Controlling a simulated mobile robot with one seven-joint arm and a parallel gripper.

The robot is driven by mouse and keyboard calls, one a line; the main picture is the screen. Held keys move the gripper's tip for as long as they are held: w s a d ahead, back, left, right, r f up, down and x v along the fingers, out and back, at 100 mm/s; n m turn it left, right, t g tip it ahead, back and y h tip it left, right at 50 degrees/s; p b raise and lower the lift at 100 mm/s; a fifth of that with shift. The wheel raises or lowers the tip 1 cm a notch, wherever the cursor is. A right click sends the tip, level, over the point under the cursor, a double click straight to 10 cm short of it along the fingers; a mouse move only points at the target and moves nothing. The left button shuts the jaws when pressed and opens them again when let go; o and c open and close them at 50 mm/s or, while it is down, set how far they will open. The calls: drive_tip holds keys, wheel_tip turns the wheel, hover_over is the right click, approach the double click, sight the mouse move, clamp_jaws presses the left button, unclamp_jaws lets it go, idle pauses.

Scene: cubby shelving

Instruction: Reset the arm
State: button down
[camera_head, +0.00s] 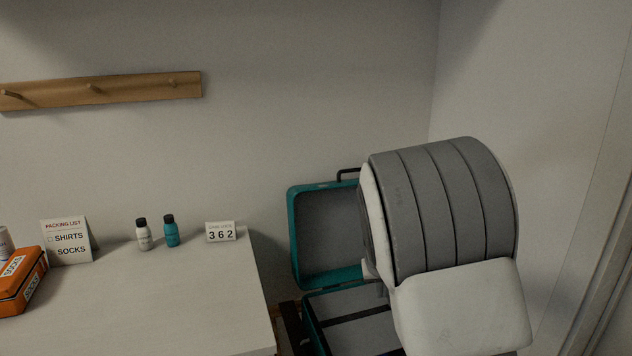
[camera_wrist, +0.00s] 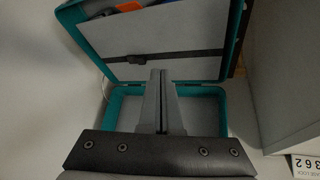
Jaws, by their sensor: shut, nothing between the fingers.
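My gripper (camera_wrist: 159,74) shows in the wrist view, its fingers shut together with nothing between them. It points toward an open teal suitcase (camera_wrist: 235,25) with a grey inside panel and a dark strap. The fingers overlap the suitcase in the picture; I cannot tell how far apart they are. In the head view the suitcase (camera_head: 296,240) stands open right of the table, its lid raised. My large grey and white arm covers its right part there, and my gripper is hidden in that view.
A pale table (camera_head: 150,300) is at the left. It bears an orange box (camera_head: 22,285), a packing list card (camera_head: 68,240), a white bottle (camera_head: 143,236), a blue bottle (camera_head: 171,234) and a 362 card (camera_head: 221,232). A wooden peg rail (camera_head: 110,91) is on the wall.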

drive_tip(key=s+r+y, duration=0.2)
drive_tip(key=s+r, duration=1)
drive_tip(key=s, duration=0.5)
drive_tip(key=s+a+r, duration=0.1)
drive_tip(key=s+r, duration=0.1)
drive_tip(key=s, duration=1.4)
wheel_tip(320, 180, up, 16)
drive_tip(key=p, duration=1.5)
drive_tip(key=shift+w+f+t+p, duration=0.15)
drive_tip(key=shift+t+p, duration=0.15)
drive_tip(key=shift+p, duration=0.1)
drive_tip(key=c, duration=1.6)
unclamp_jaws()
drive_tip(key=shift+a, duration=0.1)
